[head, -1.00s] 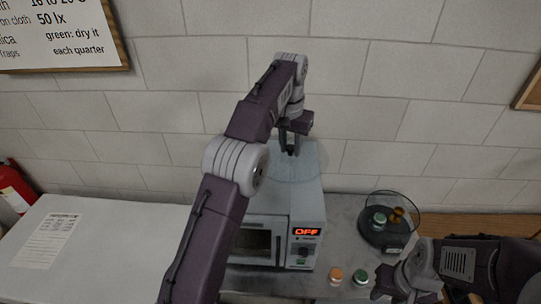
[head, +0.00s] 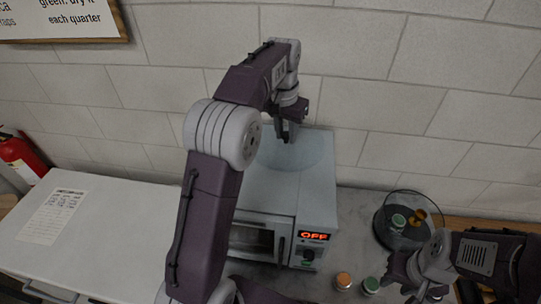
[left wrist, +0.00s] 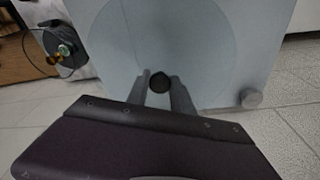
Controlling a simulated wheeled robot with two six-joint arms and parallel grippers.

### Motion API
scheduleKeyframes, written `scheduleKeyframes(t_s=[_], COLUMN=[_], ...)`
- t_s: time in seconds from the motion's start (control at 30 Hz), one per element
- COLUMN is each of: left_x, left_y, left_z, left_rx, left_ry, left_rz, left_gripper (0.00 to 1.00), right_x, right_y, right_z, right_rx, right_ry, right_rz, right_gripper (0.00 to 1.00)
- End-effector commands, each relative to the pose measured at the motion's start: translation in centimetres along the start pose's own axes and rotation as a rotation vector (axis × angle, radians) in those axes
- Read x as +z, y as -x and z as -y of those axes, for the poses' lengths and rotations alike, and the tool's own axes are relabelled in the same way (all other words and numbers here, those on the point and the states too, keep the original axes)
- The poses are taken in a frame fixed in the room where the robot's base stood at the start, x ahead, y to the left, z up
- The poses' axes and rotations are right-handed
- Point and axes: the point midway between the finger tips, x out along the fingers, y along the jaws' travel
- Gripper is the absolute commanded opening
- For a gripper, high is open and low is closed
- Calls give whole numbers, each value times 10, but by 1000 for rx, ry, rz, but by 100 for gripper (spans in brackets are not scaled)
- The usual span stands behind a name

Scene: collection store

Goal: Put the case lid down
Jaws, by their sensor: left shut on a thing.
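The case lid (head: 312,158) is a clear round piece, faintly visible over the pale box-shaped oven (head: 265,190). In the left wrist view the lid (left wrist: 205,50) shows as a large faint circle with a black knob (left wrist: 160,83). My left gripper (head: 288,136) is shut on that knob from above; its fingers (left wrist: 160,90) stand on both sides of it. I cannot tell whether the lid touches the oven top. The dark round case base (head: 385,236) stands right of the oven, holding a green-topped tin and a brass-coloured piece. My right gripper (head: 408,284) is at lower right; its fingertips are unclear.
An orange-topped tin (head: 344,280) and a green-topped tin (head: 371,285) stand on the grey counter right of the oven's front. The oven display reads OFF. A white cabinet (head: 110,225) and a red extinguisher (head: 20,155) are at left. The wall is close behind the oven.

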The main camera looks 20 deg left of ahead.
Motion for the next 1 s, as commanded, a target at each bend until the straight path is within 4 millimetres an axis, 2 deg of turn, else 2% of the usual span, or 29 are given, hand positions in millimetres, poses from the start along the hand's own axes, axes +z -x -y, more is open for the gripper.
scheduleKeyframes(t_s=[0.1,0.3,0.47,0.73,1.0], left_x=[16,30,32,38,38], left_y=[-10,-20,-23,-60,-63], left_z=[18,34,36,35,35], left_rx=[-1,0,0,0,0], left_ry=[2,0,-1,-1,-1], left_rz=[1,-1,-1,1,-1], left_gripper=[0,0,0,0,0], right_x=[0,0,0,-1,-1], right_y=[-1,0,1,10,8], right_z=[0,0,0,0,0], right_rx=[0,0,0,0,0], right_ry=[0,0,0,0,0], right_rz=[0,0,0,0,0], right_gripper=[36,36,36,36,36])
